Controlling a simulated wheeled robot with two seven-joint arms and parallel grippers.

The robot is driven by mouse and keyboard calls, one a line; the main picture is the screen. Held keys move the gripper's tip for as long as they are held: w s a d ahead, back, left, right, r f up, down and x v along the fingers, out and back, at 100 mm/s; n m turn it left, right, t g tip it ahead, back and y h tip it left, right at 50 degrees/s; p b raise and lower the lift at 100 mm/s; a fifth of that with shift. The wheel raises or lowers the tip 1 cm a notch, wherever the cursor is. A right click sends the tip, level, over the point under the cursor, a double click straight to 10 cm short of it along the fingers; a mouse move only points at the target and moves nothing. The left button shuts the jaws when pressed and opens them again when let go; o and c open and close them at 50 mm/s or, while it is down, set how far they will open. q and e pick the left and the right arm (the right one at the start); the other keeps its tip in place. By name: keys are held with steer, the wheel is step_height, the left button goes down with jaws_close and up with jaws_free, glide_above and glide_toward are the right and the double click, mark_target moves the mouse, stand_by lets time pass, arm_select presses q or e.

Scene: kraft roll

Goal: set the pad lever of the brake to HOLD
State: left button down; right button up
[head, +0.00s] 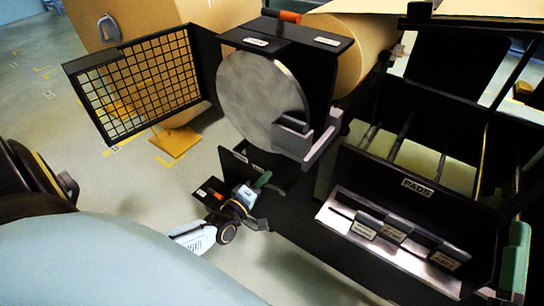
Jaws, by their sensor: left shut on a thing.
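The brake unit (232,170) is a low black bracket below the large grey disc (262,100) of the roll. A lever with a green grip (263,180) stands out of it. My left gripper (252,193) reaches in from the lower left and is shut on this lever, just below the top of the grip. The fingers hide part of the lever. A small black plate with an orange piece (217,195) and a white label lies just left of the gripper. The lettering there is too small to read, so I cannot tell the lever's setting. My right gripper is out of view.
A black mesh guard (137,84) stands open at the left. A black rack labelled PADS (416,188) with several tagged slots stands at the right, with a green handle (517,255) at its edge. The brown kraft roll (358,45) is behind.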

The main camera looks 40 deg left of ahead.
arm_select(q)
steer(key=shift+s+d+f, duration=0.2)
steer(key=shift+d+f, duration=0.15)
steer(key=shift+f, duration=0.25)
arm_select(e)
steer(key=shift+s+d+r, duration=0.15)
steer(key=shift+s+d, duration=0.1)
arm_select(q)
steer(key=c, duration=1.3)
jaws_free()
steer(key=shift+c, duration=0.2)
steer(key=shift+w+r, duration=0.1)
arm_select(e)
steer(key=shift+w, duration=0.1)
arm_select(q)
steer(key=shift+s+r, duration=0.1)
steer(key=shift+s, duration=0.2)
steer(key=s+p, duration=0.4)
steer(key=s, duration=0.8)
steer(key=shift+s+d, duration=0.2)
steer(key=shift+s, duration=0.15)
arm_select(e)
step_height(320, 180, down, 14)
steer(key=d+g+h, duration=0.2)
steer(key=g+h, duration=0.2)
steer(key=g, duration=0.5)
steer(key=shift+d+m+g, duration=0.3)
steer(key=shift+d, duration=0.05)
